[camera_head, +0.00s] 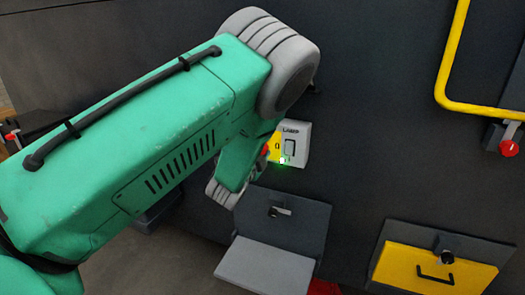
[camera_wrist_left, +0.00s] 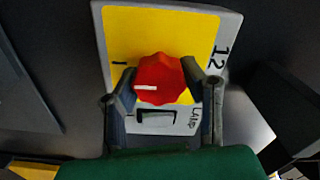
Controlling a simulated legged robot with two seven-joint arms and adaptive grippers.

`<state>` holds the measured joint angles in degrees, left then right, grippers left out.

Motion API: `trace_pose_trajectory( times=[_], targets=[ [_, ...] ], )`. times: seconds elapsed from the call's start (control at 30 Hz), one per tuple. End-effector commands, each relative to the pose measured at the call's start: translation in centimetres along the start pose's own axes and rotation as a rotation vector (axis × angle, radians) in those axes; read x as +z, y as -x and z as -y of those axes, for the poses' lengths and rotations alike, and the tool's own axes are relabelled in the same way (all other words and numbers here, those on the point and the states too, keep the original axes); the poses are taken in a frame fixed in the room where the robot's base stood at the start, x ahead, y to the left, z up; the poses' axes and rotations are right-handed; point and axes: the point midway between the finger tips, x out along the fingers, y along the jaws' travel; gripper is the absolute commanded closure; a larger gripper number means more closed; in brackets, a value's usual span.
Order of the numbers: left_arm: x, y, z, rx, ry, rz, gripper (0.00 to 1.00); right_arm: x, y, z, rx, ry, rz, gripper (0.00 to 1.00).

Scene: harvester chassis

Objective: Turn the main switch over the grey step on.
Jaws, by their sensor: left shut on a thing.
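The main switch is a red knob (camera_wrist_left: 158,85) with a white mark, on a yellow plate (camera_wrist_left: 196,24) of a light grey box. In the left wrist view the white mark points left, roughly toward a black stroke on the yellow. My left gripper (camera_wrist_left: 161,78) is shut on the red knob, one finger on each side. In the head view the box (camera_head: 298,128) shows a LAMP label and a lit green light; my arm and gripper partly hide the knob (camera_head: 265,150). The grey step (camera_head: 265,266) is below the box. My right gripper is not in view.
A lamp rocker (camera_head: 290,147) sits close beside the knob. A dark housing (camera_head: 300,218) rises behind the step. A yellow panel with a black handle (camera_head: 432,270) is at lower right, and a yellow rail (camera_head: 445,60) at upper right.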

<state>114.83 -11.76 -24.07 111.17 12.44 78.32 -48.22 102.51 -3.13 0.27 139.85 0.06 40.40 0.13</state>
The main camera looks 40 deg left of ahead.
Motion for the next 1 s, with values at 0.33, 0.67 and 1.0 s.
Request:
trace_pose_trajectory(
  times=[0.33,0.67,1.0],
  targets=[
    [-0.02,0.21,-0.68,0.015,-0.052,0.000,0.92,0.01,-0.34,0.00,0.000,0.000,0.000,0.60],
    [-0.04,0.24,-0.81,0.018,-0.053,0.001,0.60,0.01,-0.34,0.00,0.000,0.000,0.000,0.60],
    [-0.01,0.14,-0.39,0.009,-0.052,0.000,0.41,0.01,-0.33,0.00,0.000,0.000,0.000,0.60]
  ],
)
